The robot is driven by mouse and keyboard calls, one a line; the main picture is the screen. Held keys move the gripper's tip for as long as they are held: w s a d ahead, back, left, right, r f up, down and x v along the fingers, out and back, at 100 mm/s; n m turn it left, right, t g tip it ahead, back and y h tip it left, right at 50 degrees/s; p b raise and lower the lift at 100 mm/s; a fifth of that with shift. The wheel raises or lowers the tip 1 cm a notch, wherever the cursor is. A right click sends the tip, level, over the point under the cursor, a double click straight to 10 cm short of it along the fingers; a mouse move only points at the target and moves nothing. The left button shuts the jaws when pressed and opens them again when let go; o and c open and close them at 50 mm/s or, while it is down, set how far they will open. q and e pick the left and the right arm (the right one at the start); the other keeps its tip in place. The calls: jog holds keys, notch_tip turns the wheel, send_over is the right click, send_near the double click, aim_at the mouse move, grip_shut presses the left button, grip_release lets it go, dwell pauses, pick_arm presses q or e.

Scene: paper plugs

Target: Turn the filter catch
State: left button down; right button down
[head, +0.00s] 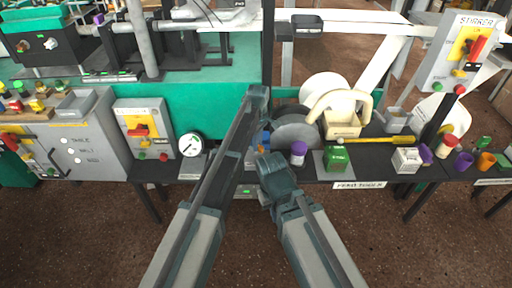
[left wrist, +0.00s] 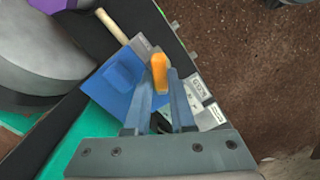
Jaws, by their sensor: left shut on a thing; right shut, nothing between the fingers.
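The filter is a blue square block (left wrist: 118,78) with a raised boss, near the table's edge in the left wrist view. Its orange catch (left wrist: 159,70) stands at the block's right side. My left gripper (left wrist: 161,84) has its two fingers around the catch and is shut on it. In the head view a small patch of the blue block (head: 262,139) shows behind my arms; the catch is hidden there.
A grey disc (head: 296,130), a purple-capped jar (head: 298,151) and a green box (head: 336,158) stand to the right. A round gauge (head: 190,145) is at the left. A wooden handle (left wrist: 112,26) lies behind the blue block. Floor is open in front.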

pick_arm(q)
jog(key=m, duration=0.5)
jog(key=shift+w+m, duration=0.25)
jog(key=shift+m, duration=0.15)
jog(key=m, duration=0.6)
jog(key=shift+d, duration=0.15)
jog(key=c, duration=0.8)
grip_release()
jog(key=shift+d, duration=0.15)
jog(key=shift+c, duration=0.2)
jog(key=shift+s+a, duration=0.1)
jog(key=shift+a, duration=0.15)
jog(key=shift+r+p, duration=0.5)
jog(key=shift+p, duration=0.05)
notch_tip(320, 180, up, 3)
jog(key=p, duration=0.3)
